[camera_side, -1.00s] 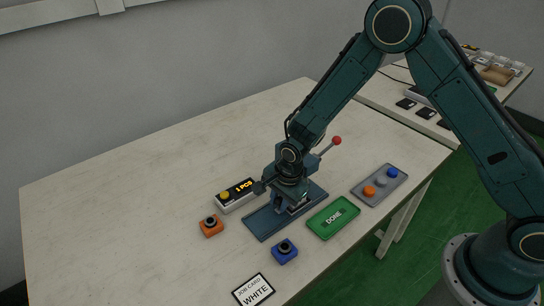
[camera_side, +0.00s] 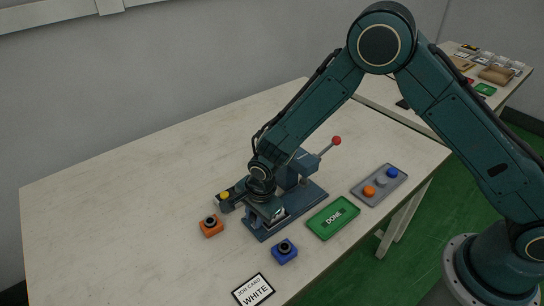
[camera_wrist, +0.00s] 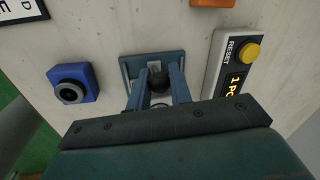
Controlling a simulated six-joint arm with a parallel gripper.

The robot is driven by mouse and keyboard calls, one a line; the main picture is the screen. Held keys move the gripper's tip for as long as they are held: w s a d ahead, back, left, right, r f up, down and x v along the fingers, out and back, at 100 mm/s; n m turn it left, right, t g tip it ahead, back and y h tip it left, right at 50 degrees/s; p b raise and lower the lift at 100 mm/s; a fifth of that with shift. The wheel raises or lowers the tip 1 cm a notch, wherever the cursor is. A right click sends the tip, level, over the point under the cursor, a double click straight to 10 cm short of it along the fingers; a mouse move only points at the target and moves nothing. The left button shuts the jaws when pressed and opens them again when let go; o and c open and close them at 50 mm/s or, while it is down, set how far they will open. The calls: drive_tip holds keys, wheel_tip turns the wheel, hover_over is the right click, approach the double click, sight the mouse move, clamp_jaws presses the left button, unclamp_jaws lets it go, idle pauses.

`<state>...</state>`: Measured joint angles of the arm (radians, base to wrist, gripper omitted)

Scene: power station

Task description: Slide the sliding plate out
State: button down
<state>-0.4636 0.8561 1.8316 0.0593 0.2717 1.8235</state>
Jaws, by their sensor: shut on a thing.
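A blue press stands on the table with a red-knobbed lever (camera_side: 336,141). Its long blue base (camera_side: 297,207) extends toward the front left. My gripper (camera_wrist: 158,88) is shut on a black round knob (camera_wrist: 157,80), one blue finger on each side, over the front end of the base (camera_wrist: 130,66). In the side view my gripper (camera_side: 268,212) is low over the front half of the base, in front of the press body (camera_side: 303,165). The sliding plate itself is mostly hidden by my gripper and wrist.
A counter box with a yellow button (camera_wrist: 249,51) and an orange button box (camera_side: 211,226) are close on the left. A blue button box (camera_side: 285,251), a green DONE pad (camera_side: 334,217) and a grey tray with coloured pieces (camera_side: 360,196) lie right. A WHITE job card (camera_side: 253,290) is in front.

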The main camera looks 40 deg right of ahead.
drive_tip(key=shift+a, duration=0.35)
drive_tip(key=c, duration=1.6)
unclamp_jaws()
drive_tip(key=shift+d, duration=0.1)
drive_tip(key=shift+r, duration=0.2)
drive_tip(key=s+r, duration=0.1)
drive_tip(key=r, duration=0.7)
drive_tip(key=s+r, duration=0.1)
drive_tip(key=r, duration=0.4)
drive_tip(key=shift+s+d+r, duration=0.1)
drive_tip(key=shift+s+d, duration=0.15)
drive_tip(key=shift+s, duration=0.05)
